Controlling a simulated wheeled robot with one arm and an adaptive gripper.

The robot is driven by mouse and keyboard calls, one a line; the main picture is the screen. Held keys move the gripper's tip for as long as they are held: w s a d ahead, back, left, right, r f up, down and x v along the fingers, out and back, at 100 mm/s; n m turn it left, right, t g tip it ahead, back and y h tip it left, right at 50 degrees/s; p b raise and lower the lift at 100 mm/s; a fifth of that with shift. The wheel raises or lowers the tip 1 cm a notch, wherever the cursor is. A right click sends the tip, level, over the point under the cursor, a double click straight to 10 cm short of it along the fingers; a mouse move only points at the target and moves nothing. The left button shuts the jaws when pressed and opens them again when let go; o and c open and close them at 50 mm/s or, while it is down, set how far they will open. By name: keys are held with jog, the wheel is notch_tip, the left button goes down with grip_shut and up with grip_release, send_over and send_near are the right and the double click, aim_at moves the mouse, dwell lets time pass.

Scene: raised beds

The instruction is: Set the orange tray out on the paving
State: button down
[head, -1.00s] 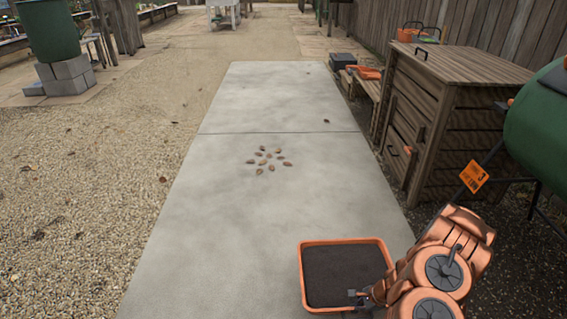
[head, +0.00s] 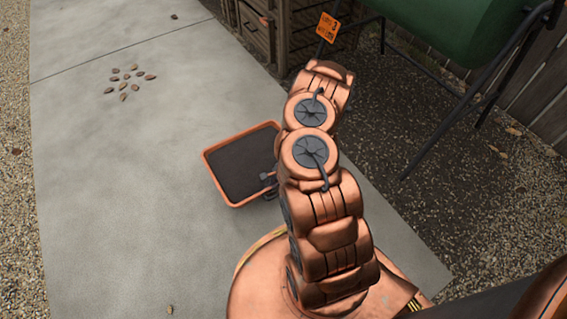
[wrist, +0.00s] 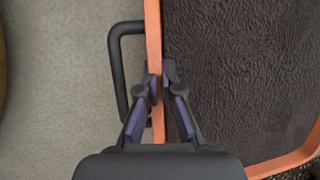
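The orange tray (head: 228,139) has a dark brown filling and shows left of my arm in the head view, over the pale paving (head: 150,130). In the wrist view, the tray's orange rim (wrist: 153,35) runs between the two fingers of my gripper (wrist: 161,82). The fingers sit close on both sides of the rim and look shut on it. A dark handle (wrist: 116,70) stands out from the tray's outer side, just left of the fingers. My arm hides the tray's right side in the head view. I cannot tell whether the tray rests on the paving or hangs just above it.
Several brown seed-like pieces (head: 127,77) lie on the paving at upper left. Dark ground (head: 385,165) borders the slab on the right, under a green drum (head: 425,35) on a black stand. A wooden box (head: 262,20) stands at the top. The slab's left part is mostly clear.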

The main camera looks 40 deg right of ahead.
jog(key=w+d, duration=0.2)
jog(key=d, duration=0.2)
jog(key=w+d+b, duration=0.1)
jog(key=w+d, duration=0.1)
jog(key=d, duration=0.1)
jog(key=w+d+f+b, duration=0.1)
jog(key=w+d, duration=0.1)
jog(key=d, duration=0.2)
jog(key=shift+w+d+f, duration=0.1)
jog(key=shift+w+d, duration=0.05)
jog(key=shift+d, duration=0.15)
jog(key=shift+d+f, duration=0.15)
jog(key=shift+d, duration=0.05)
notch_tip(320, 180, down, 4)
jog(key=shift+a+r+b, duration=0.15)
jog(key=shift+r+b, duration=0.1)
jog(key=shift+b, duration=0.9)
jog(key=shift+r, duration=0.1)
jog(key=c, duration=1.7)
grip_release()
jog(key=shift+c, duration=0.2)
jog(key=o, duration=0.4)
